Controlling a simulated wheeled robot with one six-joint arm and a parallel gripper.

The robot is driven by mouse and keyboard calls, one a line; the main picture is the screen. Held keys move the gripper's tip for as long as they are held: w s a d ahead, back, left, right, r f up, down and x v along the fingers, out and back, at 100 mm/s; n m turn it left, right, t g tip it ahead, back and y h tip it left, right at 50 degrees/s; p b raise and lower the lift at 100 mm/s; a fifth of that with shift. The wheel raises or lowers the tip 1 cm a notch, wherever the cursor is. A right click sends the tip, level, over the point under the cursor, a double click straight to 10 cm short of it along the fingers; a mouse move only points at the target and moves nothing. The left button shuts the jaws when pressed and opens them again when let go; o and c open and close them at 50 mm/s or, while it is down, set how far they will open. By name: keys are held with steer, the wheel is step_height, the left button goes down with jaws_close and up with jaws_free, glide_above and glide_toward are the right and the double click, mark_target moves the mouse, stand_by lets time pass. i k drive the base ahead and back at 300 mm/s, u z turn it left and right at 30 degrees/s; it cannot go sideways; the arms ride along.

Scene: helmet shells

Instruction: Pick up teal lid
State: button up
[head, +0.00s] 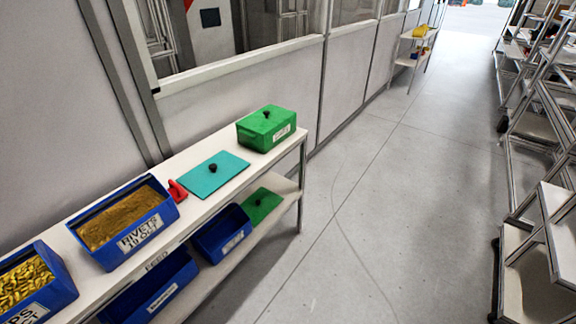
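The teal lid (206,181) lies flat on the upper shelf of the white rack, with a small black knob standing up near its middle. It sits between a red object on its left and a green lidded box on its right. Nothing covers the lid. My gripper does not show in the head view.
On the white rack (168,177) are a red object (177,190), a blue rivet bin (158,222), another blue bin (60,289) and a green box (278,138). A green lid (270,203) lies on the lower shelf. The grey floor (370,220) right of the rack is clear.

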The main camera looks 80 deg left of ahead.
mark_target(207, 178)
steer(key=u, duration=0.7)
steer(key=i, duration=1.05)
steer(key=u, duration=2.15)
steer(key=i, duration=1.35)
steer(key=u, duration=1.95)
steer(key=i, duration=0.8)
steer(key=u, duration=0.45)
